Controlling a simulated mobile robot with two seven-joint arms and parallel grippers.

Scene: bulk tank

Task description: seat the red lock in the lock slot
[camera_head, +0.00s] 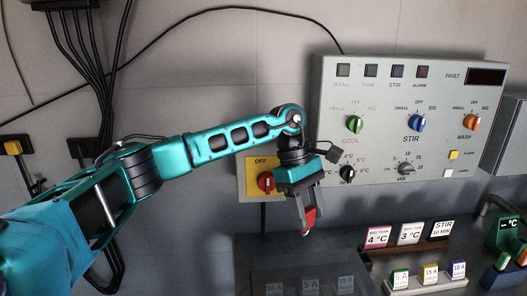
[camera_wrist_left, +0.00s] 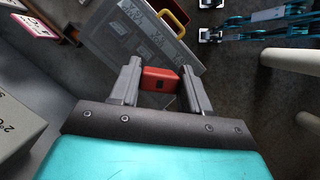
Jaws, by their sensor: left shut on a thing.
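The red lock (camera_head: 309,217) is a small red block held between the fingertips of my left gripper (camera_head: 306,222), in the air in front of the control panel. In the left wrist view the lock (camera_wrist_left: 160,79) sits between the two grey fingers of my left gripper (camera_wrist_left: 158,84), touching both, with a small dark mark on its face. I cannot make out the lock slot in either view. The yellow OFF plate (camera_head: 252,164) with a red rotary switch (camera_head: 266,182) is on the wall, partly behind my left wrist.
The grey control panel (camera_head: 385,135) with coloured knobs stands behind and right. A dark translucent-lidded case (camera_head: 290,265) is below the gripper; its yellow handle (camera_wrist_left: 172,22) shows in the left wrist view. A brown rack (camera_head: 393,252) and a white fuse rack (camera_head: 425,283) hold labelled pieces at lower right.

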